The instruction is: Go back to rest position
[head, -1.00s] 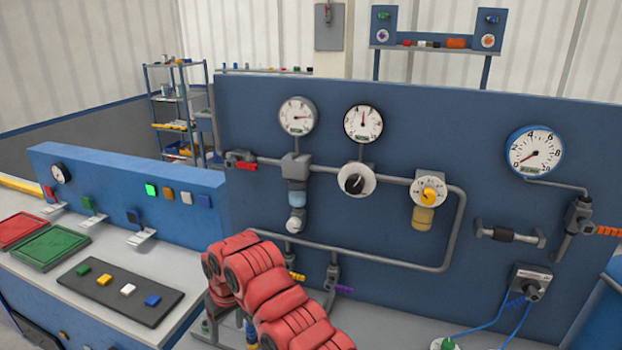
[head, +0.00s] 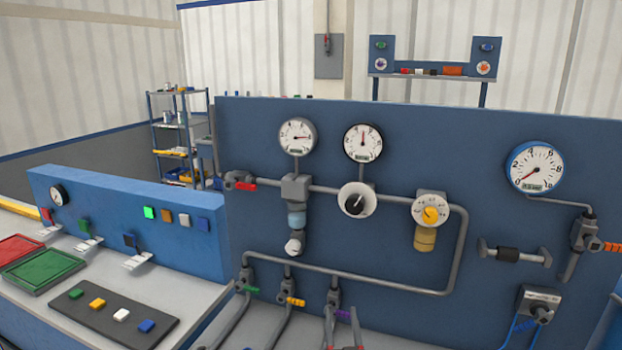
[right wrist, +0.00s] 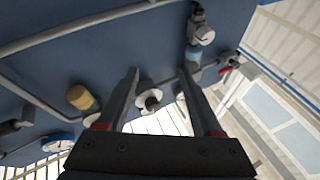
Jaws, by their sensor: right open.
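My right gripper (head: 342,322) shows at the bottom edge of the head view, with only its grey fingers and bits of red in sight. It is in front of the lower part of the blue pipe panel (head: 510,130). In the right wrist view the right gripper (right wrist: 158,72) is open, with nothing between its fingers. A white-ringed dial (right wrist: 150,98) shows beyond the gap between them. The rest of the right arm is out of the head view. My left gripper is in neither view.
Gauges, valves and grey pipes (head: 380,277) stand out from the panel. At the left, a bench holds a green tray (head: 46,267), a red tray (head: 19,246) and a dark mat (head: 100,322) with small coloured blocks. A shelf rack (head: 180,135) stands behind.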

